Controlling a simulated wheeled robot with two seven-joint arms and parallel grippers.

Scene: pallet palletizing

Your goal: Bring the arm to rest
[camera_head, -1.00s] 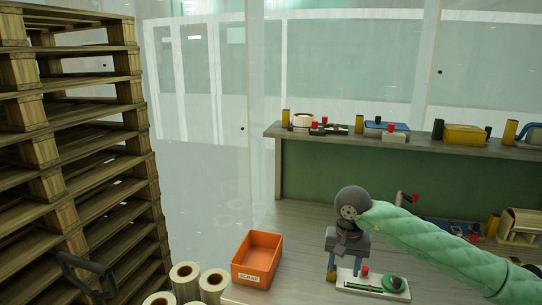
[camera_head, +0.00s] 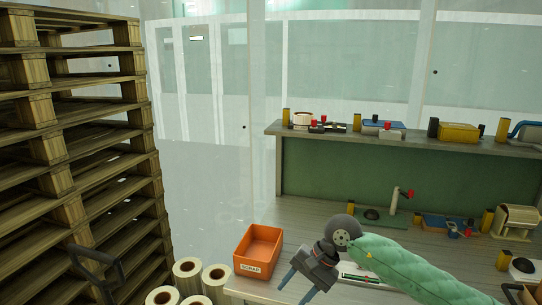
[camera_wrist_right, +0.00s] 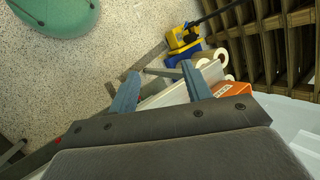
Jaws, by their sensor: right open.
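My right arm comes in from the right in the head view, in a green quilted sleeve. My right gripper (camera_head: 297,288) is open and empty, its two fingers pointing down and to the left over the front edge of the workbench (camera_head: 235,289). It is just right of the orange scrap bin (camera_head: 258,252) and apart from it. In the right wrist view the two blue-grey fingers (camera_wrist_right: 162,92) stand apart with nothing between them. My left gripper is not in view.
Stacked wooden pallets (camera_head: 80,160) rise at the left. Several white rolls (camera_head: 216,277) stand beside the bench. A white fixture (camera_head: 365,275) lies under my right forearm. A shelf (camera_head: 400,143) with small parts runs along the back. The wrist view shows speckled floor (camera_wrist_right: 100,80).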

